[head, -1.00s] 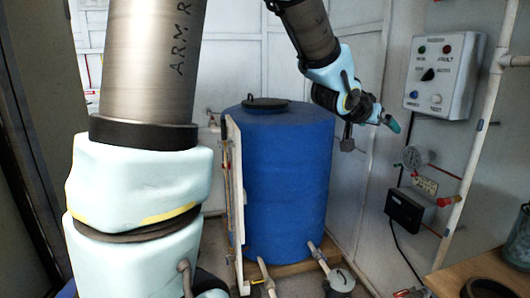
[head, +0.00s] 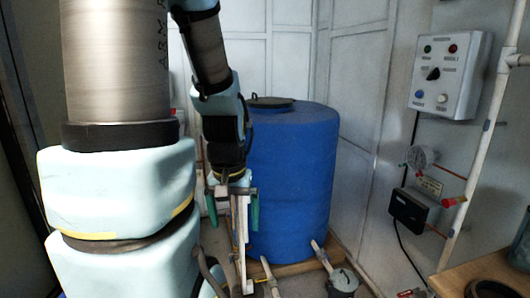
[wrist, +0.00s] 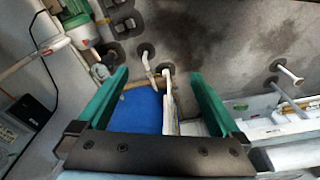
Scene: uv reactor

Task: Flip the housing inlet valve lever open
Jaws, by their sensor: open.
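My gripper (head: 233,205) points down with its two green fingers spread, in front of the left side of the blue tank in the head view. In the wrist view its open jaws (wrist: 158,74) frame the thin white panel edge and floor pipework, with nothing held. A small red lever-like handle (head: 453,202) sits on the pipe at the right wall, well apart from my gripper. I cannot tell whether it is the housing inlet valve lever. The housing is not clearly identifiable.
The blue tank (head: 292,185) stands on a wooden base. A thin white panel (head: 241,240) stands beside it, close to my gripper. White pipe stubs (head: 322,256) rise near its foot. A control box (head: 450,75) and gauge (head: 420,158) are on the right wall.

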